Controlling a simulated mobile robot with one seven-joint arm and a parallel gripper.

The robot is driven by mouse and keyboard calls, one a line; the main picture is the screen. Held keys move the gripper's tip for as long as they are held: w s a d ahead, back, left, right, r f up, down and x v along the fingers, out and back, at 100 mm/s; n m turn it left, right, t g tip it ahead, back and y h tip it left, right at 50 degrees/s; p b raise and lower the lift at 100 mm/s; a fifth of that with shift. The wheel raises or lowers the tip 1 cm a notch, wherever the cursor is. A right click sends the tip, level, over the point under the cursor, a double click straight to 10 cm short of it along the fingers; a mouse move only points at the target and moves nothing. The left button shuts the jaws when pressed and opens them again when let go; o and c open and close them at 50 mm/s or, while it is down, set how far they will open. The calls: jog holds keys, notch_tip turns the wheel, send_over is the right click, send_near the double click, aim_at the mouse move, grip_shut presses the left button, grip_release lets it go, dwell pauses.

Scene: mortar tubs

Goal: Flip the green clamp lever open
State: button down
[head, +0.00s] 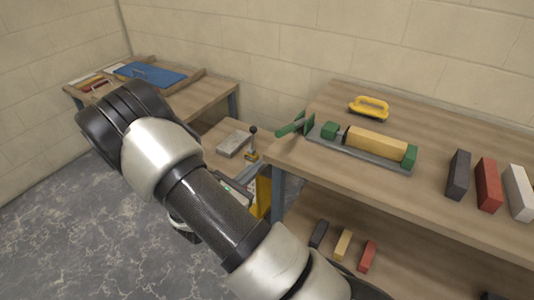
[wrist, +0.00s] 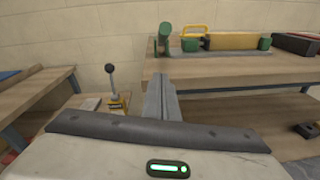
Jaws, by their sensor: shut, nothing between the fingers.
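The green clamp lever (head: 291,128) sticks out at the left end of a grey clamp rail (head: 350,149) on the right workbench. In the wrist view the lever (wrist: 165,33) stands at the bench's left edge, seen nearly end-on. A yellow block (head: 376,143) lies on the rail between green clamp jaws (head: 409,156). My gripper (wrist: 162,92) is shut and empty, its grey fingers pointing toward the bench edge, below and apart from the lever. In the head view my arm hides most of the gripper.
A yellow-handled float (head: 370,107) lies behind the clamp. Dark, red and white bricks (head: 488,184) stand to its right. A black-knobbed upright lever (head: 252,143) and a grey block (head: 233,144) are on a low surface at left. Another bench (head: 205,91) holds a blue item. Smaller bricks sit on the lower shelf.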

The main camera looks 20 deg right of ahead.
jog(key=b+x, duration=0.1)
jog(key=x, duration=0.7)
jog(key=shift+w+d+f, duration=0.1)
jog(key=shift+d+f, duration=0.05)
jog(key=shift+d, duration=0.1)
jog(key=shift+w+d+r, duration=0.1)
jog(key=shift+d+r, duration=0.25)
jog(key=shift+r, duration=0.3)
jog(key=shift+w+d+r, duration=0.15)
jog(key=shift+d+r, duration=0.2)
jog(key=shift+r, duration=0.3)
jog(key=shift+w+d+r, duration=0.1)
jog(key=shift+d+r, duration=0.25)
jog(key=shift+r, duration=0.25)
jog(key=shift+r, duration=0.1)
